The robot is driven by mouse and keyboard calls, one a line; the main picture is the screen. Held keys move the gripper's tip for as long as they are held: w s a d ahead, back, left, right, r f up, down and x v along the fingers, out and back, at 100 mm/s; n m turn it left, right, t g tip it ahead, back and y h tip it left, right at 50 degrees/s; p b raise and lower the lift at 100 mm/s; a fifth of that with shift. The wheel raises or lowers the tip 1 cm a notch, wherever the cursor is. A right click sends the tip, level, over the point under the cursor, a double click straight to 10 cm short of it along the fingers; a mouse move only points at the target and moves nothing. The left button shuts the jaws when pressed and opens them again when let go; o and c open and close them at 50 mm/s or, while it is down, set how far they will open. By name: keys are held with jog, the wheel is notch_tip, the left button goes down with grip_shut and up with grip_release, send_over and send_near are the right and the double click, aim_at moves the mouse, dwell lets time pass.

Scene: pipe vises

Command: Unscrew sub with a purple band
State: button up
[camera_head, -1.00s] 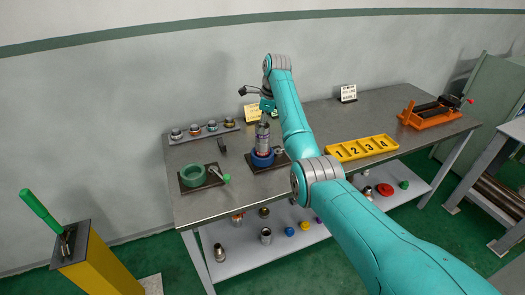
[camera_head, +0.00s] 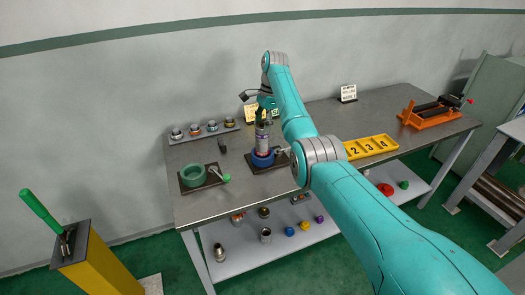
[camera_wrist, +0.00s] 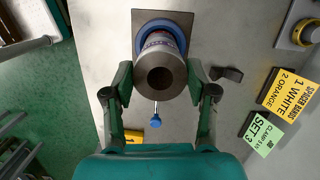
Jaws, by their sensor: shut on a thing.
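A grey metal sub (camera_head: 264,136) stands upright in the round blue vise (camera_head: 261,162) on the workbench. In the wrist view the sub (camera_wrist: 160,78) shows its open bore, and a partly hidden coloured band, purplish-red, sits just above the blue vise ring (camera_wrist: 184,24). My gripper (camera_head: 266,107) comes down on the sub from above. In the wrist view my gripper (camera_wrist: 163,82) has one finger on each side of the sub, shut on its upper end. The sub's lower end is hidden inside the vise.
A green vise (camera_head: 194,176) stands left of the blue one. A shelf of banded rings (camera_head: 204,131) is behind it. A yellow numbered tray (camera_head: 371,147) and an orange vise (camera_head: 430,112) are to the right. Yellow and green cards (camera_wrist: 284,93) stand close by.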

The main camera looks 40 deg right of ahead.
jog(key=n, duration=0.4)
jog(key=shift+g, duration=0.4)
jog(key=shift+n, duration=0.5)
jog(key=shift+n+g, duration=0.3)
jog(key=shift+n, duration=0.9)
jog(key=o, duration=1.2)
